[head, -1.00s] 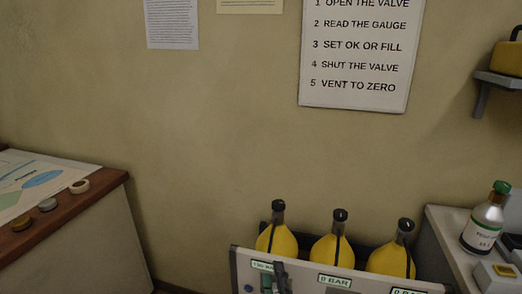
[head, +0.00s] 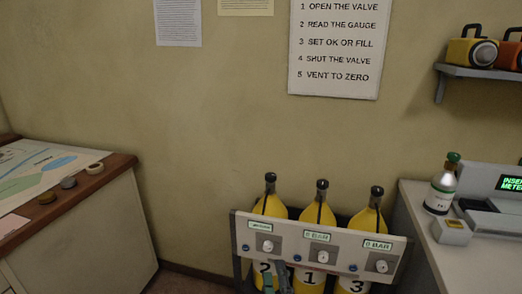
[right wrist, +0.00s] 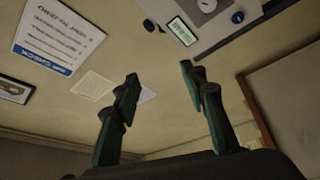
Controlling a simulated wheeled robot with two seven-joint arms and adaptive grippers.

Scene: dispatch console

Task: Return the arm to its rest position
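My right gripper (head: 277,284) shows at the bottom of the head view, in front of the cylinder rack, with only its dark green finger parts in frame. In the right wrist view its two fingers (right wrist: 158,75) stand well apart with nothing between them. The rack's grey panel (head: 340,250) shows beyond it, and a corner of that panel is at the top of the wrist view (right wrist: 230,22). Whether the gripper touches the rack cannot be told. My left gripper is in neither view.
Yellow cylinders numbered 2, 1 and 3 (head: 315,212) stand in the rack. To the right is a counter (head: 425,225) with a green-capped bottle (head: 441,185). A wood-edged desk (head: 75,200) is at left. Floor between desk and rack looks clear.

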